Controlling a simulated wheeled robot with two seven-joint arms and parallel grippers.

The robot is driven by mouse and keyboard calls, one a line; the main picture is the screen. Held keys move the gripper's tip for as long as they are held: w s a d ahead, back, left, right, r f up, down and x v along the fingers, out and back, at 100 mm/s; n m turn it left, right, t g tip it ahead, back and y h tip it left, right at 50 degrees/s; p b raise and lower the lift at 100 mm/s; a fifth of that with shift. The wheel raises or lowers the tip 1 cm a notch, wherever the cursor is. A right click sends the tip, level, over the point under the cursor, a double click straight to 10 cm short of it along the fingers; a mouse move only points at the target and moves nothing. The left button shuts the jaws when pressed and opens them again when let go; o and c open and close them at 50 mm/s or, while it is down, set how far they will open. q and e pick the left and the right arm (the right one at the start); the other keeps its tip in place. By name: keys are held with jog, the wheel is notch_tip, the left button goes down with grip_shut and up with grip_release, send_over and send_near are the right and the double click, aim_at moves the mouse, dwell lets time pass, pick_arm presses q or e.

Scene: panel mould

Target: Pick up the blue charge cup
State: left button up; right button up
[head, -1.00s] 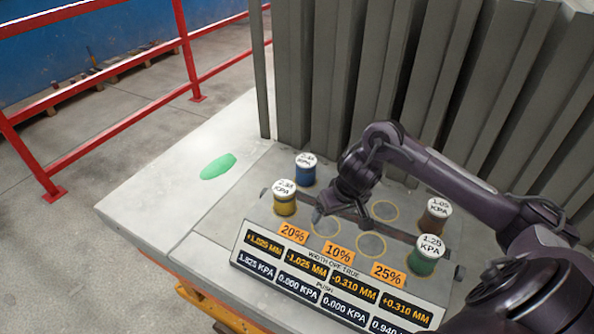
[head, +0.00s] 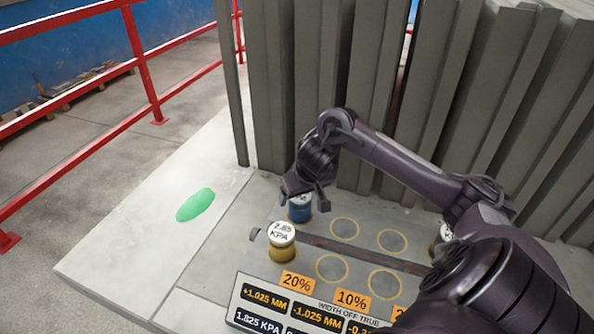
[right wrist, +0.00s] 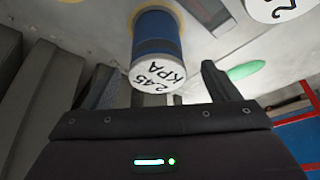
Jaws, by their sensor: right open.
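The blue charge cup (head: 299,214) stands at the back left of the grey plate in the head view, its top partly hidden by my right gripper. My right gripper (head: 306,194) is right over it there. In the right wrist view the blue cup (right wrist: 158,35) shows its white cap, marked 2.45 KPA. The open jaws of my right gripper (right wrist: 156,70) have one finger on each side of the cap in the picture. I cannot tell whether they touch the cup. My left gripper is not in view.
A yellow cup (head: 281,250) with a white cap marked 2.85 KPA stands just in front of the blue one. Empty ringed spots (head: 344,228) lie to the right. Tall grey panels (head: 320,80) rise behind. A green patch (head: 196,204) lies left.

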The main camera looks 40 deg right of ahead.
jog(key=x, duration=0.3)
jog(key=shift+s+d+f+p, duration=0.1)
jog(key=shift+f+p, duration=0.25)
jog(key=shift+x, duration=0.95)
jog(key=shift+r, duration=0.1)
jog(key=c, duration=1)
jog(key=shift+c, duration=1.2)
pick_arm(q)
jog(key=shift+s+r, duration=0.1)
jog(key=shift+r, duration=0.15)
pick_arm(e)
jog(key=shift+c, duration=0.5)
jog(key=shift+r, duration=0.15)
